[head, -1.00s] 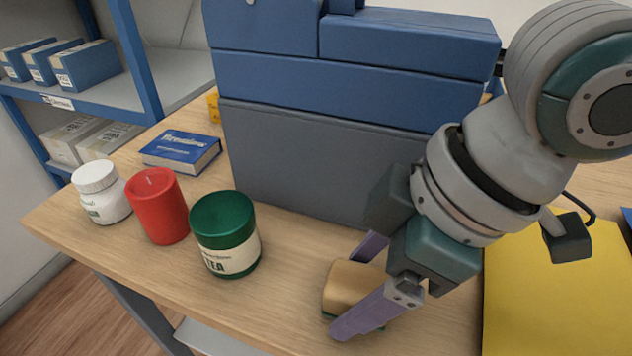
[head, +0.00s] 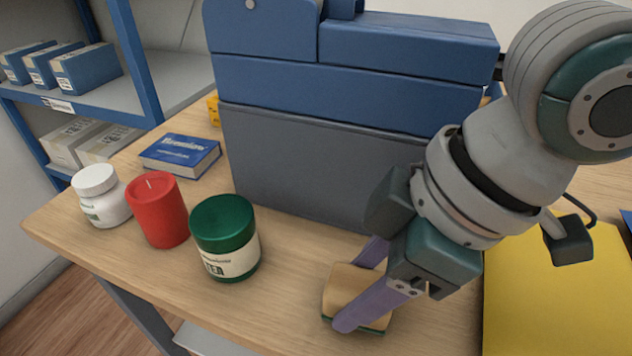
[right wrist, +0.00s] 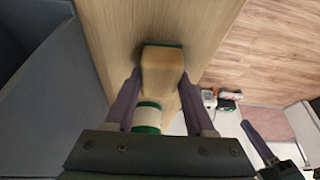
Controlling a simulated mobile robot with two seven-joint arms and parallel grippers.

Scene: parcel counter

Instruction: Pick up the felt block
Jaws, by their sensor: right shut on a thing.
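The felt block (head: 350,286) is a tan block with a green layer along its bottom. It is low at the centre right of the head view, at the table surface; I cannot tell whether it is clear of the wood. My right gripper (head: 357,287) comes down from the upper right and is shut on the block, one purple finger on each side. The near finger hides part of it. In the right wrist view the block (right wrist: 162,72) sits between the fingertips (right wrist: 160,85).
A green-lidded tea jar (head: 224,240), a red candle (head: 157,212) and a white bottle (head: 101,197) stand left of the block. A large grey-blue case (head: 310,170) stands behind the gripper. A yellow sheet (head: 550,290) lies at right.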

